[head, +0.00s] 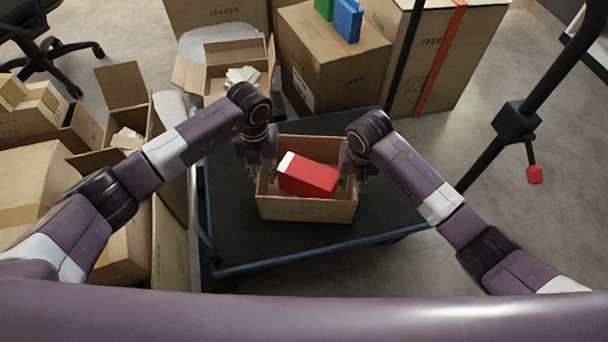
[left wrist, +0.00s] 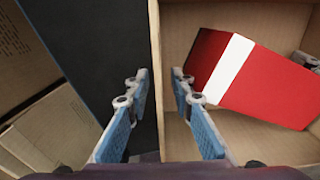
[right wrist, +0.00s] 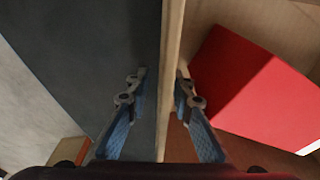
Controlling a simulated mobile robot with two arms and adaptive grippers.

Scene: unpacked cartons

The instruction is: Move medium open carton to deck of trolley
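The medium open carton (head: 306,209) appears to rest upright on the dark deck (head: 235,236) of the trolley. A red box with a white stripe (head: 308,176) lies inside it. My left gripper (head: 262,170) is at the carton's left wall, and my right gripper (head: 350,178) is at its right wall. In the left wrist view, the fingers (left wrist: 160,82) stand apart on either side of the wall, with gaps visible. In the right wrist view, the fingers (right wrist: 160,82) also straddle the wall; the inner finger is close to it. Contact there is unclear.
The trolley's black handle (head: 515,122) rises at the right. A large carton (head: 325,65) carrying green and blue items stands behind the trolley. Open cartons (head: 128,105) crowd the left side. Bare deck lies around the carton, and open floor is at right.

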